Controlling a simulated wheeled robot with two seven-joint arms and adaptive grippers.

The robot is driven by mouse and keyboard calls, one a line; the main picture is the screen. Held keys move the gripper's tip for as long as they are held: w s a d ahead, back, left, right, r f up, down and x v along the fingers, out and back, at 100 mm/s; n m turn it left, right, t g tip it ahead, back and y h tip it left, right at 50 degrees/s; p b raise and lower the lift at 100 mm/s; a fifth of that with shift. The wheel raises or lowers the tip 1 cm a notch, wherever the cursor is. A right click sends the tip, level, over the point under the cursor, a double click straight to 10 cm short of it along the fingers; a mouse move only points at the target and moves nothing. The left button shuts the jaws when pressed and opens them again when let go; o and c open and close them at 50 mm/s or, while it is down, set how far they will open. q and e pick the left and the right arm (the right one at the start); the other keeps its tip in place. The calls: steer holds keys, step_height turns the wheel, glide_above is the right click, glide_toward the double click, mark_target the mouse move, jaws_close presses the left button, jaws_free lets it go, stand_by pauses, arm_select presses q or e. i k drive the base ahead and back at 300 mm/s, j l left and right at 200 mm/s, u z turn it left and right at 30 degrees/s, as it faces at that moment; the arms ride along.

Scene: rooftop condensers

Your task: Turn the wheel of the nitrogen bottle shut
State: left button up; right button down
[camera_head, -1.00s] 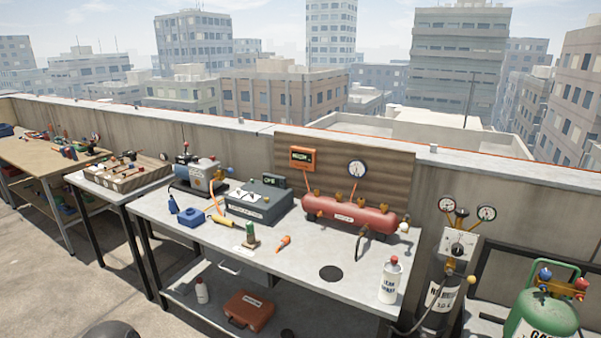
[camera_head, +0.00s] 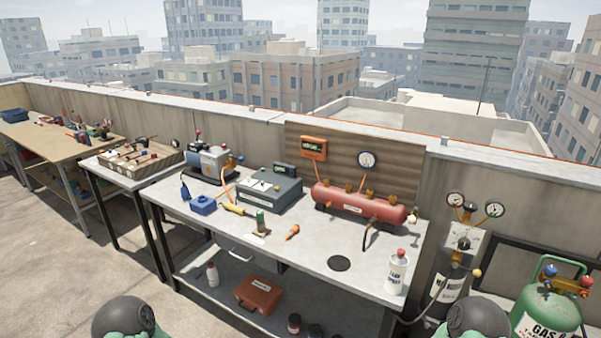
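I cannot tell whether the wheel is open or shut. Neither of my grippers is in view; only rounded dark parts of my arms show at the bottom edge.
The metal bench (camera_head: 290,250) carries a red manifold tank (camera_head: 358,203), a grey box (camera_head: 268,189) and a white bottle (camera_head: 397,273) near its right end. A green gas cylinder (camera_head: 545,312) stands right of the nitrogen bottle. A hose hangs beside the nitrogen bottle.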

mark_target(471, 207)
steer(key=z, duration=1.15)
steer(key=i+j+u, duration=0.1)
steer(key=i+u, duration=0.5)
steer(key=u, duration=0.15)
steer(key=i+l+u, duration=0.1)
steer(key=i+u, duration=0.25)
